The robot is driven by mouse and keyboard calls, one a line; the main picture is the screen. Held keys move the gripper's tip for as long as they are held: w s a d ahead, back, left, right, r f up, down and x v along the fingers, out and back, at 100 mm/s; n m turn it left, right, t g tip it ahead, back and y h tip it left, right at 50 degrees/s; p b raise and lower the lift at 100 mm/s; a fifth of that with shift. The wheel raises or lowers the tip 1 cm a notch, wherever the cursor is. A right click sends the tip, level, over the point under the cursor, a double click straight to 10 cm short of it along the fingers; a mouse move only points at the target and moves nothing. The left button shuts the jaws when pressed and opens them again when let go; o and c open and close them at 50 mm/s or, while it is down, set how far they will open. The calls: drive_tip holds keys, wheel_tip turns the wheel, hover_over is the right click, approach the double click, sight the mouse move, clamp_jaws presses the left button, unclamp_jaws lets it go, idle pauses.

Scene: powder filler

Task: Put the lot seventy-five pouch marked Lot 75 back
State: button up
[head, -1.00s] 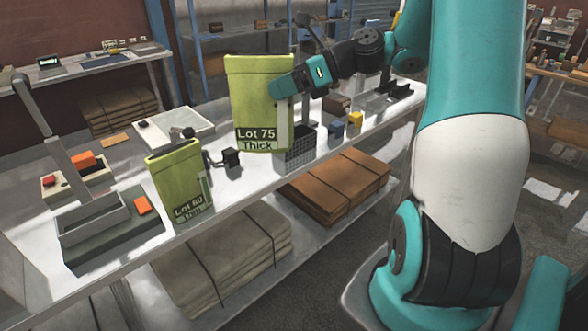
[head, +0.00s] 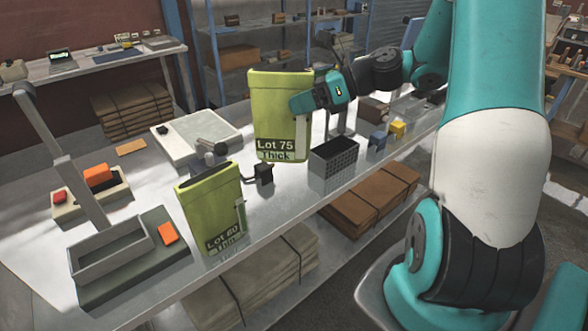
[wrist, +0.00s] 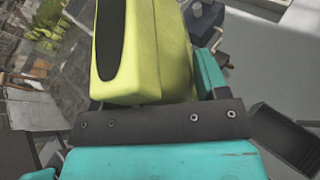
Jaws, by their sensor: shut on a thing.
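The Lot 75 pouch (head: 281,112) is yellow-green with a dark label reading "Lot 75 Thick". It is upright in the air above the bench in the head view. My gripper (head: 303,103) is shut on its right side. In the wrist view the pouch (wrist: 160,55) fills the top middle, its dark oval top showing, with my gripper (wrist: 205,75) against it.
The grey bench (head: 150,285) holds a black grid rack (head: 333,160), a small black device (head: 263,174), a white flat machine (head: 195,138), an open grey tray (head: 110,250) and a control box with an orange button (head: 97,175). Small blue and yellow blocks (head: 397,129) lie to the right.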

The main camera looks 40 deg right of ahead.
wheel_tip(320, 180, down, 15)
drive_tip(key=shift+d+p, duration=0.25)
drive_tip(key=shift+p, duration=0.05)
drive_tip(key=shift+f, duration=0.15)
drive_tip(key=o, duration=1.7)
drive_tip(key=b+v, duration=0.2)
drive_tip(key=v, duration=1)
drive_tip(key=shift+s, duration=0.1)
